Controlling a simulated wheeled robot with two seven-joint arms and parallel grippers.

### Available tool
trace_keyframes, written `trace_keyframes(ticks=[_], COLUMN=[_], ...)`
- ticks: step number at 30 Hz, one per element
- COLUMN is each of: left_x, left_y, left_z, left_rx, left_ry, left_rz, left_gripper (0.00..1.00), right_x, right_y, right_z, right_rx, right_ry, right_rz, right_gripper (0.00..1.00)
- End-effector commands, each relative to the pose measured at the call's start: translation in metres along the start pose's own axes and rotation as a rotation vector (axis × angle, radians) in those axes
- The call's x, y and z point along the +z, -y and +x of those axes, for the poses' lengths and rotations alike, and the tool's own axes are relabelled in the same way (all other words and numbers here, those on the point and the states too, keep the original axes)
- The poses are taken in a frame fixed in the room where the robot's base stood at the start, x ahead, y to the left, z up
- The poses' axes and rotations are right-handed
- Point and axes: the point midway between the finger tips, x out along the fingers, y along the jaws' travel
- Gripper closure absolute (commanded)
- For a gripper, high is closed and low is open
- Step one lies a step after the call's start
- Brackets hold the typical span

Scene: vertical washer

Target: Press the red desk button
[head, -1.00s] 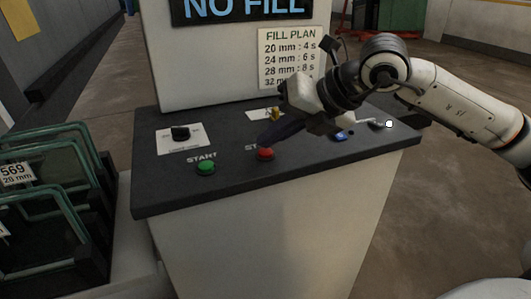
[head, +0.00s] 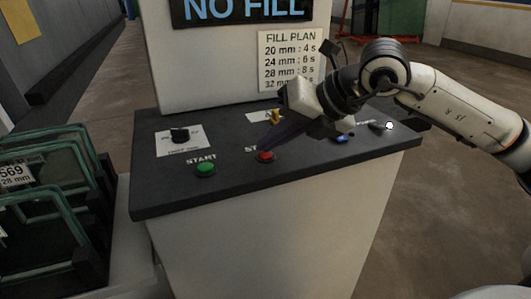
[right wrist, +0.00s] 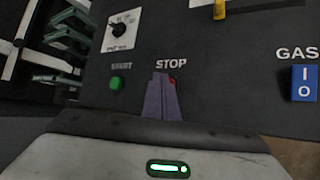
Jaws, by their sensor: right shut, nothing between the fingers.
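The red button (head: 265,156), by the STOP label, is on the sloping dark panel (head: 235,186) in the head view. My right gripper (head: 268,146) reaches in from the right, with its dark purple fingers shut, empty and pointing down at the button. The fingertips are right at the button, but I cannot tell whether they touch it. My left gripper is not in view.
A green START button (head: 206,168) is left of the red one. A black knob (head: 180,134), a yellow switch (head: 276,115) and a blue GAS rocker switch (right wrist: 304,83) are also on the panel. Racked glass panes (head: 45,212) stand at left.

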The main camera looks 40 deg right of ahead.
Motion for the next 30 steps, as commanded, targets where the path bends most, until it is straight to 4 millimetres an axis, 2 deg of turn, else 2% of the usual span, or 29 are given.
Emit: trace_keyframes(ticks=[19, 30], left_x=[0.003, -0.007], left_y=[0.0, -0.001], left_z=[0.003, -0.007], left_rx=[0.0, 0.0], left_ry=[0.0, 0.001], left_rz=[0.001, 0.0], left_gripper=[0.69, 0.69], right_x=[-0.003, 0.007], right_y=[0.002, -0.007], right_z=[0.003, -0.01], right_rx=[-0.002, 0.0], right_ry=[-0.004, -0.003], right_rz=[0.001, 0.001], right_gripper=[1.0, 1.0])
